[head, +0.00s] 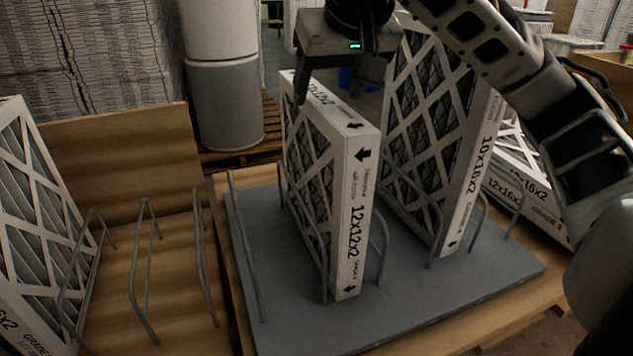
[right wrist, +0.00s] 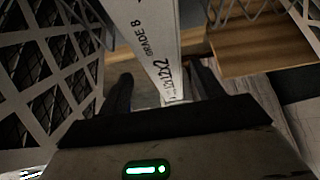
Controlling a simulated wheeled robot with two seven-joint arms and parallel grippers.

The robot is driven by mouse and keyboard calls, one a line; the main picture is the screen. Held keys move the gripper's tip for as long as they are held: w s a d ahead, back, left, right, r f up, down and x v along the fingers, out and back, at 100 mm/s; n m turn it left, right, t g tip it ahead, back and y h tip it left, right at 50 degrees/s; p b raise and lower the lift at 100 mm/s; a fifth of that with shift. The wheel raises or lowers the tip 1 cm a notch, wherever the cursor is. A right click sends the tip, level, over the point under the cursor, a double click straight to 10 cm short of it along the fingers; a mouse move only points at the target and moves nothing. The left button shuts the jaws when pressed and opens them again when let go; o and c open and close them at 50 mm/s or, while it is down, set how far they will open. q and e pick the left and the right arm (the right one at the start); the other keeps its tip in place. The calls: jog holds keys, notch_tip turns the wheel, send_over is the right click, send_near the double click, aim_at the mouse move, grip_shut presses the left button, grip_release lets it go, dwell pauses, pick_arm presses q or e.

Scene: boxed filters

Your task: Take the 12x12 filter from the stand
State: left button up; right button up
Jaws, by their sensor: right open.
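The 12x12x2 filter (head: 352,215) stands upright in the wire stand (head: 456,292) on a grey base, near the middle of the head view. Its white frame edge (right wrist: 150,42) also shows in the right wrist view, running between my two fingers. My right gripper (head: 335,88) is open above the filter's top edge, with its fingers reaching down on either side of it. Whether the fingers touch the filter cannot be told. My left gripper is in neither view.
Another filter (head: 28,235) leans in wire dividers at the far left. A 12x16x2 box (head: 525,190) lies behind at the right. Wire slots (head: 148,265) left of the stand are empty.

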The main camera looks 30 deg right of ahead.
aim_at(319, 95)
jog(key=shift+x, duration=0.8)
jog(key=w+f, duration=0.1)
jog(key=w, duration=0.1)
jog(key=w+f, duration=0.1)
jog(key=f, duration=0.1)
jog(key=shift+w+d+f, duration=0.2)
jog(key=shift+w+f, duration=0.05)
jog(key=shift+w, duration=0.15)
jog(key=shift+w+f, duration=0.1)
jog(key=shift+f, duration=0.1)
jog(key=c, duration=1.4)
jog(key=shift+r+p, duration=0.15)
jog(key=shift+p, duration=0.15)
